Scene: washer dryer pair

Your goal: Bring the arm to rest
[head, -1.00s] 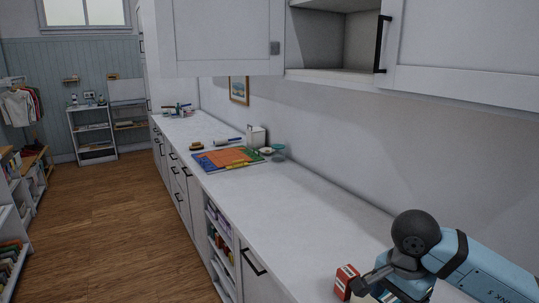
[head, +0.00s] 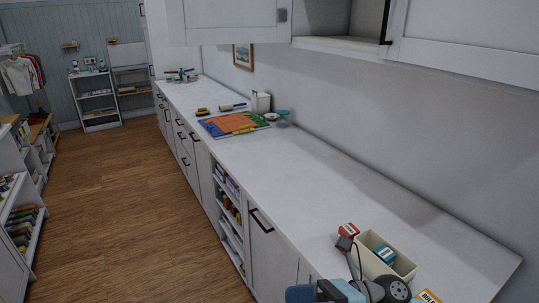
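My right arm comes in at the bottom right of the head view, over the front of the white counter (head: 285,180). The dark grey end of my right gripper (head: 346,244) is just in front of a small red box (head: 348,230). I cannot tell whether it touches the box, or whether its fingers are open or shut. My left gripper is not in view.
Beside the gripper stands a cream open bin (head: 400,263) with a teal box (head: 385,254) in it. A yellow-orange box (head: 429,297) lies to its right. A colourful mat (head: 232,125) lies farther back. The wood floor (head: 120,200) at left is clear.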

